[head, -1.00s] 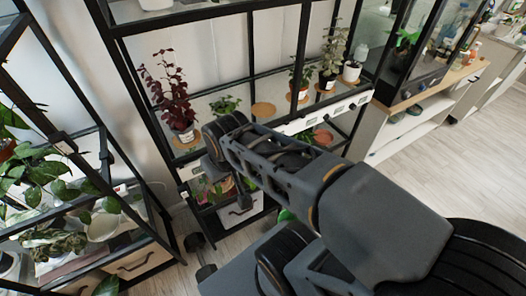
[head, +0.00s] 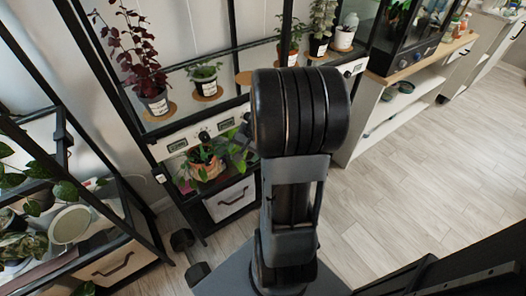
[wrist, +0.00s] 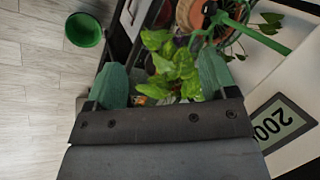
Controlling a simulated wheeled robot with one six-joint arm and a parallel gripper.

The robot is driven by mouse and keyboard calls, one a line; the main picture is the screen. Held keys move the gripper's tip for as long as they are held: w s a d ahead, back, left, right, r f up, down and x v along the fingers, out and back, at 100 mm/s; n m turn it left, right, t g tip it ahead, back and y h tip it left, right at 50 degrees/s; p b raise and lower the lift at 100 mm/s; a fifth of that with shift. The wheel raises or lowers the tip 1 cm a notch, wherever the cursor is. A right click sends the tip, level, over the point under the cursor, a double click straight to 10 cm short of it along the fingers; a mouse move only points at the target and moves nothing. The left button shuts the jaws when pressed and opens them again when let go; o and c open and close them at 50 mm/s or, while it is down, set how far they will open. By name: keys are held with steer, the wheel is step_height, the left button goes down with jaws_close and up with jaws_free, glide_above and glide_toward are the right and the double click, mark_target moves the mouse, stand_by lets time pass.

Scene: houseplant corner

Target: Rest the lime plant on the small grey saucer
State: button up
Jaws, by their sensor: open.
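The lime plant (wrist: 172,62), a bunch of bright yellow-green leaves, shows in the wrist view between and just beyond my two green fingers. My gripper (wrist: 161,66) is open, with a finger on either side of the leaves and nothing clamped. The plant's pot is mostly hidden below the leaves. In the head view my arm covers the gripper and most of the space around it. I cannot pick out the small grey saucer for certain in either view.
A terracotta pot (wrist: 192,14) with trailing leaves stands close beyond the lime plant. A green bowl (wrist: 83,29) is on the left. A dark-red plant (head: 136,50) stands on the upper shelf. Floor at right is clear.

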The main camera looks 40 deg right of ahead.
steer(key=w+d+f+m+t+h+b, duration=0.1)
steer(key=w+d+f+m+t, duration=0.1)
steer(key=d, duration=0.4)
steer(key=w+d+f+m+t+h+b, duration=0.1)
steer(key=w+d+f+m+t, duration=0.1)
steer(key=d, duration=0.5)
step_height(320, 180, down, 3)
steer(key=w+m, duration=0.1)
steer(key=m, duration=0.1)
steer(key=shift+w+d+m+h, duration=0.15)
steer(key=shift+d+m+h, duration=0.05)
steer(key=shift+m+h, duration=0.2)
steer(key=b+x, duration=0.3)
steer(key=x, duration=1.1)
steer(key=shift+r, duration=0.1)
steer(key=shift+a, duration=0.1)
jaws_close()
